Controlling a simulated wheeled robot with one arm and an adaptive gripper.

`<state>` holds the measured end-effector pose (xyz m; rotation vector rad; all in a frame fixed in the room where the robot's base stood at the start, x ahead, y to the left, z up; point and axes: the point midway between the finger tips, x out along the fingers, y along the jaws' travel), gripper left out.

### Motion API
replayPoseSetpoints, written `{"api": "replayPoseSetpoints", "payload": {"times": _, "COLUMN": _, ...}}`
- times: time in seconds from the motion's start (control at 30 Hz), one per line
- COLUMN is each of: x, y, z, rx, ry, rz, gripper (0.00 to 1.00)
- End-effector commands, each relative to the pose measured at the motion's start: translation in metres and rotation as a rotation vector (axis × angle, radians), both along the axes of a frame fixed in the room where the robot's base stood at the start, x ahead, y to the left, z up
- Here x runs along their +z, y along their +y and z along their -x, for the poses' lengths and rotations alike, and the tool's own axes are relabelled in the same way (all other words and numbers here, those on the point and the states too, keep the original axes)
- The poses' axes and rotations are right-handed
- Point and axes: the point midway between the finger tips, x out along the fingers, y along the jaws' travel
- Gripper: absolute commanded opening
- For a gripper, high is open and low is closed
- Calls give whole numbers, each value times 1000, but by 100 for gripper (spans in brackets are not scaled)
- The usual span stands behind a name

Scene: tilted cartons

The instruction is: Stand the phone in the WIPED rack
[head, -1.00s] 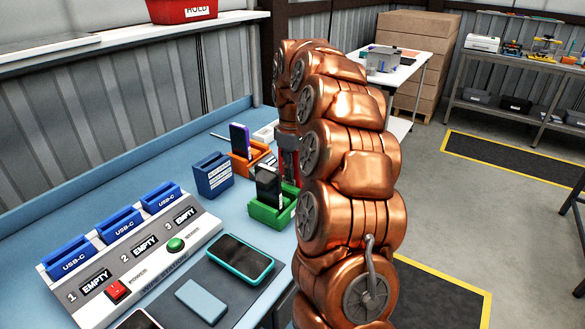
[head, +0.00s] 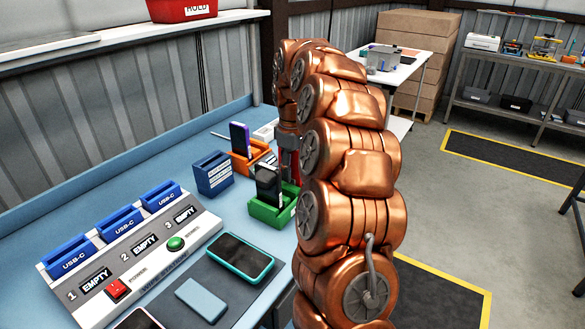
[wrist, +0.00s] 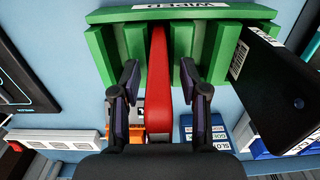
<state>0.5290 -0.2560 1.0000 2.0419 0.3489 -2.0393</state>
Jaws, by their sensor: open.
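The green rack (head: 262,214) stands on the bench, and its WIPED label shows upside down in the wrist view (wrist: 100,14). A red, slim item seen edge-on, apparently a phone (wrist: 158,75), stands in a middle slot of this rack. It also shows as a red strip in the head view (head: 291,166). My gripper (wrist: 160,80) is open around the red phone, one finger on each side, with a visible gap at both. A black phone (wrist: 285,95) stands in another slot of the same rack, right of my fingers. My arm hides part of the rack in the head view.
An orange rack (head: 243,167) with a purple phone (head: 239,138) and a blue rack (head: 214,178) stand behind. A teal-edged phone (head: 240,257) and a light blue one (head: 201,299) lie on the dark mat.

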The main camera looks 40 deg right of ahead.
Motion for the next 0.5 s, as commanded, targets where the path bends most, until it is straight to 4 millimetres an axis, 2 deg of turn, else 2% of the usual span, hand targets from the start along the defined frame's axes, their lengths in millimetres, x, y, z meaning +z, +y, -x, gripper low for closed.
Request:
{"api": "replayPoseSetpoints", "payload": {"times": 0.3, "x": 2, "y": 0, "z": 0, "rx": 0, "ry": 0, "rz": 0, "gripper": 44}}
{"api": "replayPoseSetpoints", "payload": {"times": 0.5, "x": 14, "y": 0, "z": 0, "rx": 0, "ry": 1, "rz": -1, "gripper": 44}}
